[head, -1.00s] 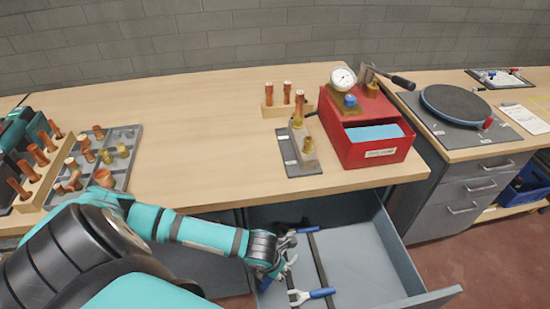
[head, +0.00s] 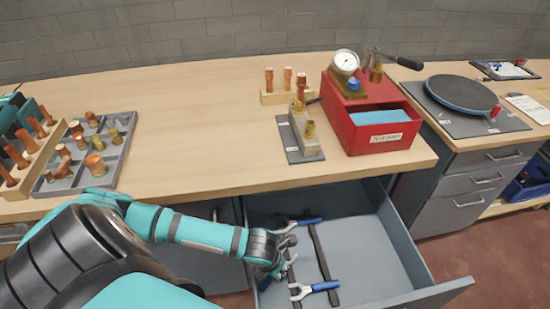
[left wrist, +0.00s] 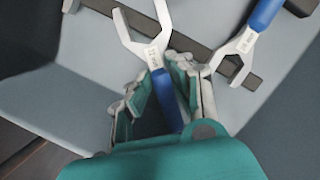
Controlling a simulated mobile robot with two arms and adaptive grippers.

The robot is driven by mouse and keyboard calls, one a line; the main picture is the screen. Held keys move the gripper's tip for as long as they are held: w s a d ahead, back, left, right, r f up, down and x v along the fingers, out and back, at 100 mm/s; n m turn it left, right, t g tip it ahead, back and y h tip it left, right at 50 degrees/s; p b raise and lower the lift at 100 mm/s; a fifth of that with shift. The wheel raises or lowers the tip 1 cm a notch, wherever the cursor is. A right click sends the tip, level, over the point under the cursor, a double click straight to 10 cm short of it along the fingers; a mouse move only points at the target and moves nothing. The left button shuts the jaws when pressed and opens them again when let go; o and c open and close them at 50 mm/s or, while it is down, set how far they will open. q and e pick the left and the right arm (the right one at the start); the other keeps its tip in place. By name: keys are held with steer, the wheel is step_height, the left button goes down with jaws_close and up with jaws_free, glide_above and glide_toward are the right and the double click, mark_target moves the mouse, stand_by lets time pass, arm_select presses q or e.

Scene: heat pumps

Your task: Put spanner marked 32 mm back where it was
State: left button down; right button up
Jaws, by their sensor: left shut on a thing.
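My left gripper (head: 272,260) is over the left part of the open grey drawer (head: 380,245). In the left wrist view, the left gripper (left wrist: 160,82) is shut on the blue handle of a spanner (left wrist: 146,40). My right gripper is not in view.
Two dark bars run along the drawer floor; the right one (head: 322,255) shows best. The drawer's right half is bare. The wooden bench (head: 210,125) is above, with a red box (head: 372,135), a grey fittings tray (head: 125,125) and a small grey fixture plate (head: 290,145).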

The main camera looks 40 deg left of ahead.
mark_target(268, 278)
arm_select(q)
steer(key=shift+f, duration=0.35)
steer(key=c, duration=1.1)
jaws_free()
steer(key=shift+c, duration=0.2)
steer(key=v, duration=1.2)
